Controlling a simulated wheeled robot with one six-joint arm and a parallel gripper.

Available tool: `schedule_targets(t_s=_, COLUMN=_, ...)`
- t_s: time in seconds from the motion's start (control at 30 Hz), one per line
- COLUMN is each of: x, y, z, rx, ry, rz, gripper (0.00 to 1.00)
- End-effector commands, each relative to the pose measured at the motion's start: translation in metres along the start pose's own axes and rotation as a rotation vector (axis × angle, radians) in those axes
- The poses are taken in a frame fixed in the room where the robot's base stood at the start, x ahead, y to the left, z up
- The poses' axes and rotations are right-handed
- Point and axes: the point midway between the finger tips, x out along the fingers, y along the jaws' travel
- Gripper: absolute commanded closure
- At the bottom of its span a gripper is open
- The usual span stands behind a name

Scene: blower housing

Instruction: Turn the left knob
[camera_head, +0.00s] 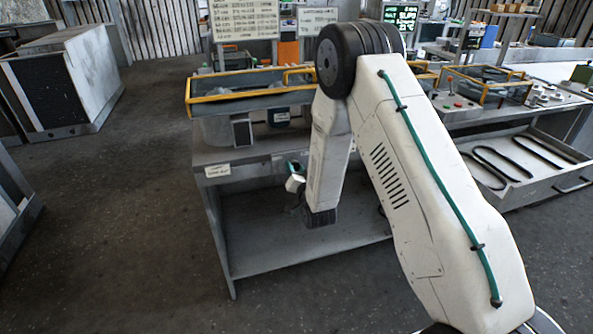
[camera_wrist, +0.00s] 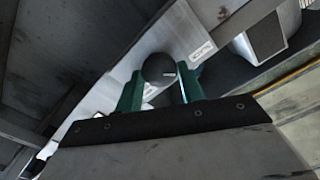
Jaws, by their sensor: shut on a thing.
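In the wrist view, a dark round knob (camera_wrist: 159,69) with a short pale mark on its face sits between the two green fingers of my gripper (camera_wrist: 160,92). The fingers are shut on the knob, one on each side. The pale panel (camera_wrist: 118,88) that carries it runs diagonally behind, with a small label beside the knob. In the head view, my arm covers much of the bench front, and the knob cannot be made out there.
The workbench (camera_head: 243,160) has an open lower shelf (camera_head: 290,240). A yellow-framed tray (camera_head: 230,95) stands on top. At the right, an open drawer (camera_head: 520,165) sticks out with dark belts inside.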

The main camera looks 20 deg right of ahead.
Motion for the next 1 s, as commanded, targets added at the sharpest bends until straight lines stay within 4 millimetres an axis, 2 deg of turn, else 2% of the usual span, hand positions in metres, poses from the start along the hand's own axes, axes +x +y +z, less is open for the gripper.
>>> schedule_targets(t_s=0.47, x=0.000, y=0.000, z=-0.001, rx=0.017, ry=0.001, rz=0.000, gripper=0.84)
schedule_targets(t_s=0.5, x=0.000, y=0.000, z=-0.001, rx=0.017, ry=0.001, rz=0.000, gripper=0.56)
schedule_targets(t_s=0.57, x=0.000, y=0.000, z=-0.001, rx=0.017, ry=0.001, rz=0.000, gripper=0.40)
schedule_targets(t_s=0.87, x=-0.001, y=0.000, z=0.000, rx=0.016, ry=0.000, rz=0.000, gripper=0.40)
schedule_targets(t_s=1.0, x=-0.015, y=0.000, z=0.001, rx=0.016, ry=-0.002, rz=0.001, gripper=0.40)
